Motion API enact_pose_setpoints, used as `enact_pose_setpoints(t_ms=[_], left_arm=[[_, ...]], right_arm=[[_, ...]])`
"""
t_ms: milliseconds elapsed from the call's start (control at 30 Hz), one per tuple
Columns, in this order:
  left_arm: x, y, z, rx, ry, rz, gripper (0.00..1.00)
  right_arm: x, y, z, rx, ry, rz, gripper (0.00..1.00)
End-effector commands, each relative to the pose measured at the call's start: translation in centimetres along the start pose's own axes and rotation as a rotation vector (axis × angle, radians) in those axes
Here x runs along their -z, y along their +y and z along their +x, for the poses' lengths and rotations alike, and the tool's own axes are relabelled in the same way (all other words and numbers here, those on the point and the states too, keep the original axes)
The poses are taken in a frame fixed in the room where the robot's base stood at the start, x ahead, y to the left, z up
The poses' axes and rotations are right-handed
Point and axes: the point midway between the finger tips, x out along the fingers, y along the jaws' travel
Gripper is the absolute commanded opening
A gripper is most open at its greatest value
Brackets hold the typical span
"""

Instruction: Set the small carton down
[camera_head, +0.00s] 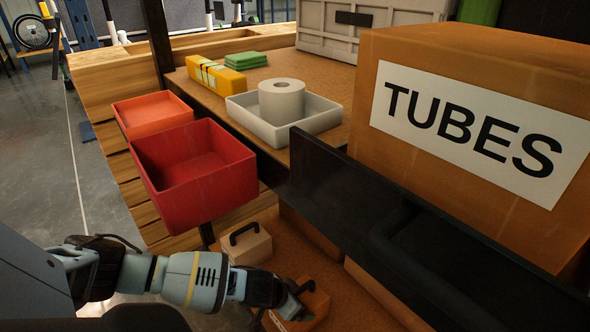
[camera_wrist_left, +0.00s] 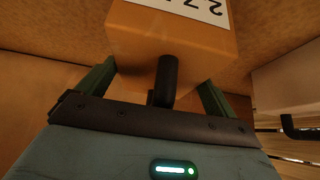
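The small orange carton (camera_head: 313,306) is at the bottom of the head view, at the level of the lower brown shelf (camera_head: 292,262). In the left wrist view the carton (camera_wrist_left: 185,45) shows a white label with dark figures and a black handle (camera_wrist_left: 168,80). My left gripper (camera_wrist_left: 158,82) has its two green fingers spread wide. The handle lies between them with a gap on both sides. In the head view the left gripper (camera_head: 300,290) is at the carton and partly covers it. The carton's underside is hidden. My right gripper is not in view.
A pale carton with a black handle (camera_head: 246,246) stands nearby on the lower shelf. A black rail (camera_head: 330,185) and a large TUBES box (camera_head: 400,50) are above. Red (camera_head: 205,205) and orange bins (camera_head: 150,113) hang at left. A white tray (camera_head: 240,122) holds a roll.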

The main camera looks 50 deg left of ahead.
Motion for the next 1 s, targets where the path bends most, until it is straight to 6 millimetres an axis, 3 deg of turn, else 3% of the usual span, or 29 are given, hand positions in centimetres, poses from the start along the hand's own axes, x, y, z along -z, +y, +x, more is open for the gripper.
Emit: enact_pose_setpoints(t_ms=[267,433,800,1000], left_arm=[[0.0,0.0,-0.1,0.0,0.0,0.0,1.0],[0.1,0.0,-1.2,0.0,-0.001,0.001,1.0],[0.3,0.0,-8.3,0.0,0.001,0.0,1.0],[0.2,0.0,-11.1,-0.001,0.0,0.0,1.0]], right_arm=[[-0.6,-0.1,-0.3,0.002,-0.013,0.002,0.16],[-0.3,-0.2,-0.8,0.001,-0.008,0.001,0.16],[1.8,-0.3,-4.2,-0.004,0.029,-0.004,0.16],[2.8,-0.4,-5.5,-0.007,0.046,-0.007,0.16]])
